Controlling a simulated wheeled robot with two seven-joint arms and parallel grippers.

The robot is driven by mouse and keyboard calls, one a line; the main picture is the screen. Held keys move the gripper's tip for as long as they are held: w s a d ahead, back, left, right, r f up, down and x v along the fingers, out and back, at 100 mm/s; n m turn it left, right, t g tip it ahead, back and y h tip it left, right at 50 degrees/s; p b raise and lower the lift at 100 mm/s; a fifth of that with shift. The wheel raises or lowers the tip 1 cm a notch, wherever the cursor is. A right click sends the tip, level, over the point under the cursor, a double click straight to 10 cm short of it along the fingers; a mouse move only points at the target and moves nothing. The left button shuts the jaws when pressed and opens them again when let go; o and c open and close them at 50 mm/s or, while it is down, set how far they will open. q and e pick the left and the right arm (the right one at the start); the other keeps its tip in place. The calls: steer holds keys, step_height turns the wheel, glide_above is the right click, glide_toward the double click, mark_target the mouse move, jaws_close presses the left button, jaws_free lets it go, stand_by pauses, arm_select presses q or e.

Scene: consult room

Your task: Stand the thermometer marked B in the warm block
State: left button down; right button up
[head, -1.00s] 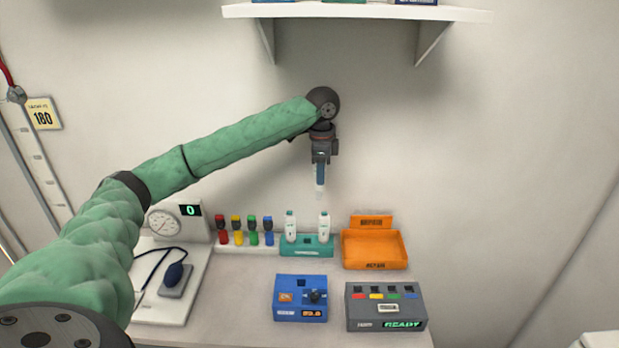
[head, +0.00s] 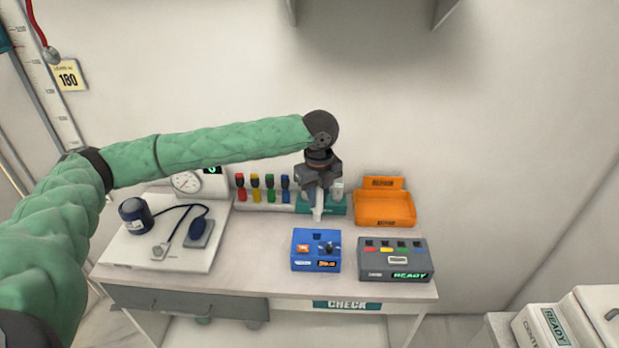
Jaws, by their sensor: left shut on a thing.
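My left gripper (head: 318,190) is shut on a white thermometer (head: 317,210). It hangs upright, tip down, in front of the teal rack and behind the blue block. I cannot read its letter. The teal thermometer rack (head: 335,210) is partly hidden behind my gripper. Another white thermometer (head: 338,190) stands in it at the right; its left part is covered. The blue block (head: 316,262), which looks like the warm block, has a dark socket at the back, a black knob and a lit orange display. My right gripper is not in view.
An orange tray (head: 384,210) stands right of the rack. A grey box (head: 396,266) reading READY is right of the blue block. Several coloured holders (head: 263,190) line the back left. A blood pressure set (head: 178,225) lies on a white board at left.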

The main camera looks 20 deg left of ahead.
mark_target(317, 214)
arm_select(q)
steer(key=shift+s+m, duration=0.2)
steer(key=shift+m, duration=0.5)
steer(key=shift+s+a+m, duration=0.1)
steer(key=shift+s+m, duration=0.05)
steer(key=shift+m, duration=0.45)
steer(key=m, duration=0.3)
steer(key=shift+w, duration=0.2)
steer(key=shift+s+f+m, duration=0.1)
steer(key=shift+m, duration=0.3)
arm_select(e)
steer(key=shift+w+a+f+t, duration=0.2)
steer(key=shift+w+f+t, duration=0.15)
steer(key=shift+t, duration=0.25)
